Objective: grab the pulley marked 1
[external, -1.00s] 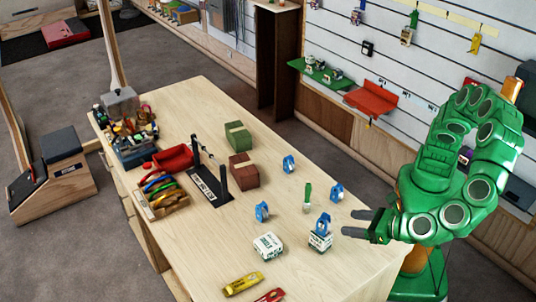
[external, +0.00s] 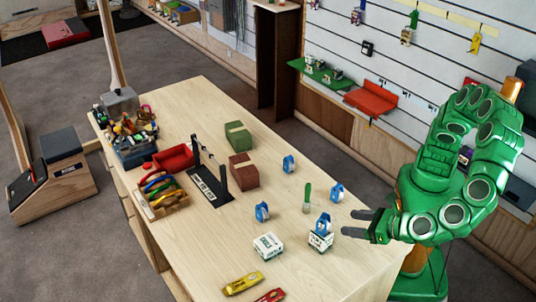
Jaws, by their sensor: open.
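Several blue pulleys stand on the light wooden table. One pulley (external: 288,164) is at the back, one (external: 337,192) is nearer the right edge, and one (external: 262,212) is at the left of the group. Another pulley (external: 323,224) sits on top of a small white box (external: 320,241). Any number marks are too small to read, so I cannot tell which is marked 1. My gripper (external: 358,224) is open and empty, just right of the boxed pulley and apart from it, with its fingers pointing left.
A green-handled upright item (external: 307,198) stands among the pulleys. A white box (external: 267,246) and a yellow packet (external: 242,284) lie nearer the front. Green (external: 238,136) and brown (external: 243,171) boxes stand further back. The front left tabletop is clear.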

